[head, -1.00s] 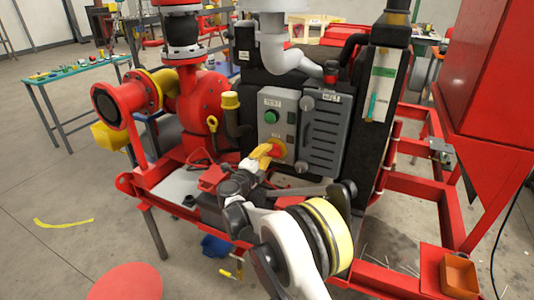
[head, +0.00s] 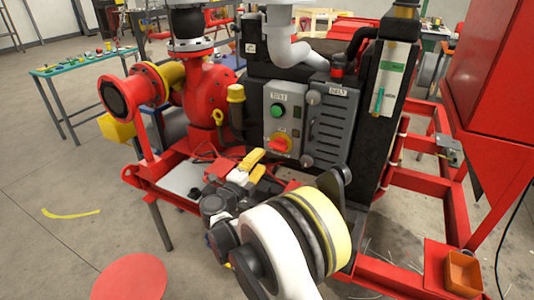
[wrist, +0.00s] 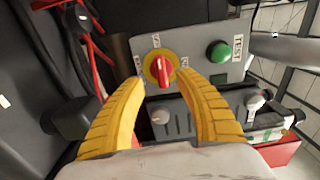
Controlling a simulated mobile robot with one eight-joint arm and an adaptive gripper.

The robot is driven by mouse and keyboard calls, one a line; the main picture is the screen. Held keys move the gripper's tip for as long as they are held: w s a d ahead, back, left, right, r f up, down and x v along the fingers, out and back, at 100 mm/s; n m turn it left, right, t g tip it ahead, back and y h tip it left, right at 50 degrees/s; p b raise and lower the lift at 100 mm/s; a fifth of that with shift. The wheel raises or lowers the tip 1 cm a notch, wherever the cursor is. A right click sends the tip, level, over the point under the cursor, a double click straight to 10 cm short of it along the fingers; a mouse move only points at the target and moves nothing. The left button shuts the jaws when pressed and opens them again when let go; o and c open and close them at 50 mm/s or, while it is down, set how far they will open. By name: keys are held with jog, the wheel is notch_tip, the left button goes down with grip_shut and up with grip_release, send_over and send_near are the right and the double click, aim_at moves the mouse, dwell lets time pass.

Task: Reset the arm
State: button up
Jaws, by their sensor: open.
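My gripper (head: 247,167) is open, with two yellow ribbed fingers; in the head view it sits in front of and below the grey control box (head: 269,108). In the wrist view my gripper (wrist: 160,115) shows its fingers spread apart with nothing between them. The red rotary knob on its yellow plate (head: 281,144) is on the lower part of the box, apart from the fingers. It also shows ahead of the fingertips in the wrist view (wrist: 161,68). My white arm (head: 265,250) is folded in the foreground.
A green button (head: 278,111) sits above the knob. A grey ribbed cover (head: 327,125) is beside the box. Red pump piping (head: 190,95) stands left, and red frame rails (head: 425,178) run right. An orange bin (head: 463,271) is at lower right. Open floor lies left.

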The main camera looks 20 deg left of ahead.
jog(key=shift+s+a, duration=0.1)
jog(key=shift+s, duration=0.9)
jog(key=w+d+r+n+t+y, duration=0.1)
jog(key=w+d+r+n+y, duration=0.2)
jog(key=r, duration=0.6)
jog(key=w+d+r+n+t+y, duration=0.1)
jog(key=w+d+r+n+y, duration=0.2)
jog(key=r, duration=0.7)
jog(key=s+d+r+n+g+y, duration=0.2)
jog(key=s+d+r+n+y, duration=0.1)
jog(key=d+r+n, duration=0.6)
jog(key=s+d+f+n+g+h, duration=0.1)
jog(key=s+d+f+g+h, duration=0.1)
jog(key=s+d+f, duration=0.5)
jog(key=s+d+f+n+g+h, duration=0.1)
jog(key=s+d+f+g+h, duration=0.2)
jog(key=s+d, duration=1.1)
jog(key=s+d+f+n+g+h, duration=0.1)
jog(key=s+d+f+g+h, duration=0.1)
jog(key=s+d+f+g, duration=0.4)
jog(key=s+d+f, duration=0.5)
jog(key=d, duration=0.3)
jog(key=shift+n, duration=0.4)
